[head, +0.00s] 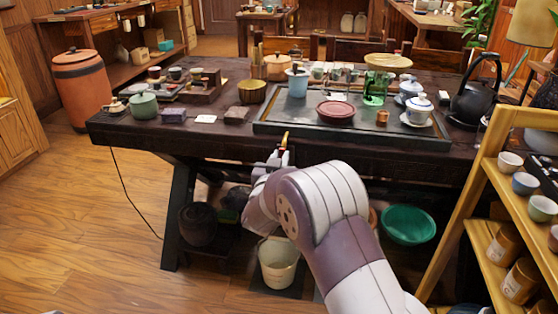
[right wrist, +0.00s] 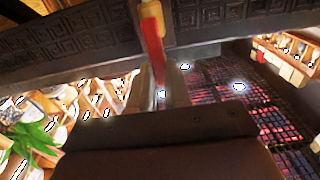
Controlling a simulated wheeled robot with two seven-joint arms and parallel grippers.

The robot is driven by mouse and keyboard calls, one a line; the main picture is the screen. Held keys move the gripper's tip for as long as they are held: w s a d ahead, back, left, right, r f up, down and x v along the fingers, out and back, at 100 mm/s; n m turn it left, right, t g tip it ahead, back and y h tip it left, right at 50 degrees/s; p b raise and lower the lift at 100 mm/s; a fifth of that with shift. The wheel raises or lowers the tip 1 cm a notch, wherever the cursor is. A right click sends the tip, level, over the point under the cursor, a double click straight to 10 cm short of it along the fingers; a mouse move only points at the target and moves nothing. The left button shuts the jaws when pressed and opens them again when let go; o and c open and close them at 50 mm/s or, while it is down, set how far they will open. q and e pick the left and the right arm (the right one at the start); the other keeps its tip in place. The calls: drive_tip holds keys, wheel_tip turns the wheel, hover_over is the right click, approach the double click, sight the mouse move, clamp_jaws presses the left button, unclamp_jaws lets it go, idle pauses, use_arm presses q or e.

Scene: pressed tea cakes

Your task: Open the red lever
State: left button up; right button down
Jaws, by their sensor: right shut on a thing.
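The red lever (right wrist: 154,42) shows in the right wrist view as a narrow red bar with a tan end, in front of the table's dark carved edge. In the head view only its yellowish tip (head: 285,139) stands up at the table's front edge. My right gripper (head: 282,156) is at that edge, partly hidden by my own arm. In the right wrist view its fingers (right wrist: 158,88) are shut on the lower part of the red lever. My left gripper is in neither view.
A wooden shelf (head: 488,245) with cups stands close at the right. The floor at left is clear.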

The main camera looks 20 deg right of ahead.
drive_tip(key=c, duration=1.1)
unclamp_jaws()
drive_tip(key=p+v, duration=0.3)
drive_tip(key=v, duration=0.9)
drive_tip(key=shift+s+a, duration=0.2)
drive_tip(key=shift+s, duration=0.15)
drive_tip(key=shift+f, duration=0.15)
